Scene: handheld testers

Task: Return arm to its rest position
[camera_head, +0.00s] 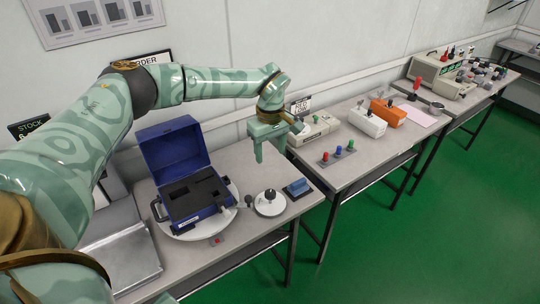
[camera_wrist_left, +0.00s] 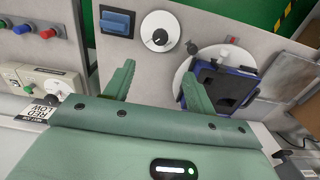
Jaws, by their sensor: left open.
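My left arm (camera_head: 215,84) reaches in from the left and stretches over the near table. Its green gripper (camera_head: 271,153) hangs above the back right part of that table with its fingers pointing down. In the left wrist view the two fingers (camera_wrist_left: 157,78) stand wide apart with nothing between them. The gripper is clear of the open blue case (camera_head: 170,150) to its left. It is also apart from the white disc with a dark knob (camera_head: 267,208) and the blue block (camera_head: 298,188). My right gripper is not in view.
The blue case sits on a round white turntable (camera_head: 172,232). A metal tray (camera_head: 130,262) lies at the near left. The table to the right holds a row of coloured-top pieces (camera_head: 338,154), a white device (camera_head: 367,122) and an orange device (camera_head: 387,112). The green floor (camera_head: 420,220) is clear.

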